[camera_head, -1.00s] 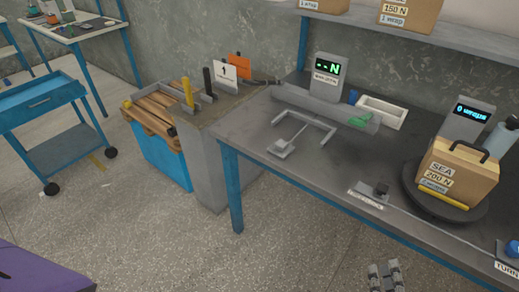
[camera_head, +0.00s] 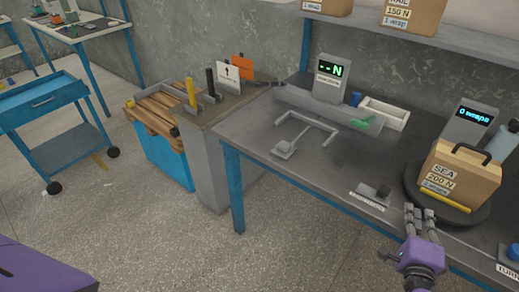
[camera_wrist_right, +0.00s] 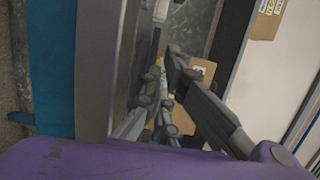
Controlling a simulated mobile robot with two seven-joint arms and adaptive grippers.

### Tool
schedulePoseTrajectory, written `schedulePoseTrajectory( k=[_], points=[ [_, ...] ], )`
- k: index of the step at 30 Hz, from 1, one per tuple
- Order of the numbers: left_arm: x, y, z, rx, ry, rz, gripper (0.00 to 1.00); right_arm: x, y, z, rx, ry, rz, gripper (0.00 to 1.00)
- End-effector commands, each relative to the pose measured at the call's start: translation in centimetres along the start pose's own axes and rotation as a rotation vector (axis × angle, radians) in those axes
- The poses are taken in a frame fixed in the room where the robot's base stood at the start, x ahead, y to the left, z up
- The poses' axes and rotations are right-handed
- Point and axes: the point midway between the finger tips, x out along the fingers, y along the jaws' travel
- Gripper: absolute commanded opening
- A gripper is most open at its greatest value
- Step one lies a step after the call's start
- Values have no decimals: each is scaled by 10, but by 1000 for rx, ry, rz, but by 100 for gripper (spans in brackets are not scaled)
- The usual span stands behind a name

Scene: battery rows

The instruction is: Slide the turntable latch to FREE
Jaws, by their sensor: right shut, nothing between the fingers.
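The turntable (camera_head: 412,204) is a dark round disc near the front edge of the bench. A "SEA 200 N" carton (camera_head: 462,172) with a black handle stands on it. The latch seems to be the small black knob (camera_head: 383,191) left of the turntable, beside a white label strip (camera_head: 368,200) too small to read. My right gripper (camera_head: 414,209) is shut and empty, close to the turntable's front left rim and right of the knob. Its fingers (camera_wrist_right: 165,72) show in the right wrist view, with a carton (camera_wrist_right: 203,72) beyond. The latch cannot be made out there. My left gripper is out of view.
The grey bench (camera_head: 325,165) is mostly clear left of the knob. A grey frame (camera_head: 305,132), a white tray (camera_head: 384,112) and a "0 wraps" display (camera_head: 471,121) stand farther back. A shelf (camera_head: 385,36) with cartons runs above. A blue cart (camera_head: 45,100) stands at the left.

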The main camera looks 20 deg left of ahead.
Motion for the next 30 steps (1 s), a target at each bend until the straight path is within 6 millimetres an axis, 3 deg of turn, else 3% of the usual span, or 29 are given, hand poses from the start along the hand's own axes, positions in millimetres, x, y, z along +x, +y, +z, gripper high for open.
schedulePoseTrajectory(
  k=[1,9,23,30],
  points=[
    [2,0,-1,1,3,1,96,11,0,0,-1,0,-1,0],
    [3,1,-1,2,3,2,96,17,2,34,0,0,2,0],
    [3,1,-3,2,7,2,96,18,1,41,0,-1,1,0],
    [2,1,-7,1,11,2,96,28,0,78,2,-2,1,0]
  ],
)
